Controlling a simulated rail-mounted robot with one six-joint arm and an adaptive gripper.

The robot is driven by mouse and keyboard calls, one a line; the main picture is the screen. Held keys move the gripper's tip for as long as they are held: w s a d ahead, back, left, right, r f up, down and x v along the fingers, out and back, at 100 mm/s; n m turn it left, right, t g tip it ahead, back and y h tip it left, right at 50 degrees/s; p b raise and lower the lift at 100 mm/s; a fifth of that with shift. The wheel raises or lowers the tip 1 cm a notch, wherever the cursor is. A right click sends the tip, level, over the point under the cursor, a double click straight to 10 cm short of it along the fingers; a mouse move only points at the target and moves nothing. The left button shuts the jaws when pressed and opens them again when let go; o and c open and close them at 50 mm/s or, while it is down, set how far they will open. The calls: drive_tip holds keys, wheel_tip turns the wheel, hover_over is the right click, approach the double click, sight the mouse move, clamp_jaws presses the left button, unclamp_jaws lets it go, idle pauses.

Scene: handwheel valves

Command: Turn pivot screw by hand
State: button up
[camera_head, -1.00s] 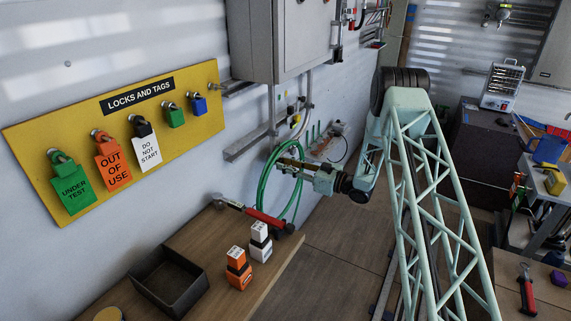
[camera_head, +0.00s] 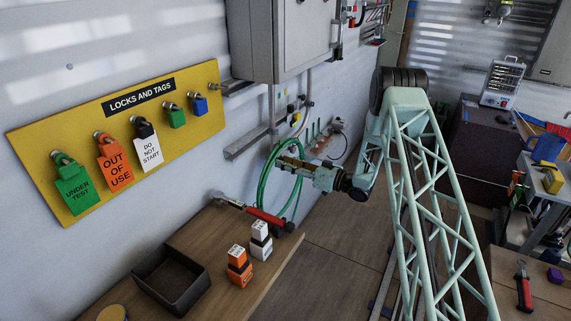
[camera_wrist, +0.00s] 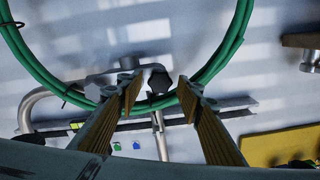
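In the wrist view a dark lobed knob (camera_wrist: 159,81), which looks like the pivot screw, sits on a grey pipe fitting by the wall. My gripper (camera_wrist: 158,92) is open, with one yellow-brown finger on each side of the knob and a visible gap on both sides. The fingers appear nearer to the camera than the knob, and I cannot tell how far they stand from it. In the head view my gripper (camera_head: 279,164) points left toward the wall, in front of the green hose loop. The knob cannot be made out there.
A coiled green hose (camera_head: 266,186) hangs around the fitting, close to my gripper. A grey cabinet (camera_head: 279,38) is above and a yellow lock board (camera_head: 90,187) is at left. Below is a wooden bench (camera_head: 205,235) with a black tray (camera_head: 171,281) and a red-handled tool (camera_head: 270,219).

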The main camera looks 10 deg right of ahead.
drive_tip(key=shift+d, duration=0.15)
drive_tip(key=shift+v, duration=2.85)
drive_tip(key=shift+s, duration=0.1)
drive_tip(key=v, duration=1.2)
drive_tip(key=shift+r, duration=0.1)
